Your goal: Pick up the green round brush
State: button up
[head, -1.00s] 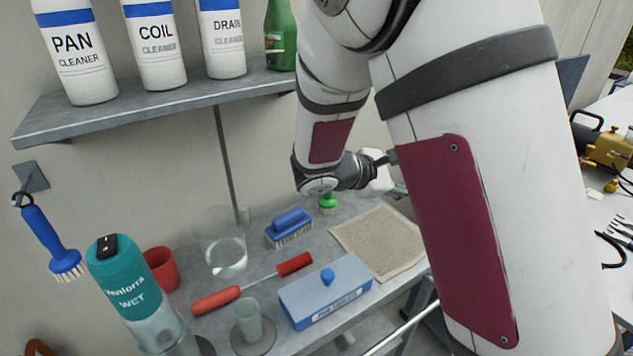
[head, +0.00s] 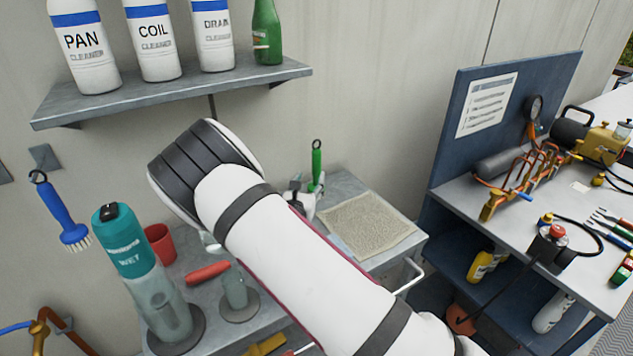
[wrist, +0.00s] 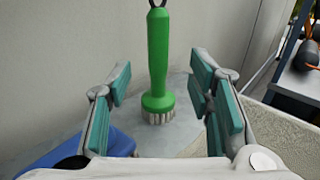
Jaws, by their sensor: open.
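The green round brush (head: 317,163) stands upright on the grey bench, bristles down, near the wall, with a hook at its top. In the wrist view the brush (wrist: 158,60) is centred ahead, between and beyond the fingers of my gripper (wrist: 160,105). My gripper is open with nothing between its pads, and its fingers do not touch the brush. In the head view my gripper (head: 301,192) is small and partly hidden behind my arm, just left of and below the brush handle.
A beige mat (head: 368,222) lies right of the green brush. A shelf (head: 180,88) with bottles is above. A blue brush (head: 62,212) hangs at left. A teal-topped bottle (head: 127,240) stands at front left.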

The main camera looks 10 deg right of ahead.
aim_at(315, 165)
jog(key=x, duration=1)
jog(key=shift+a, duration=0.15)
grip_shut()
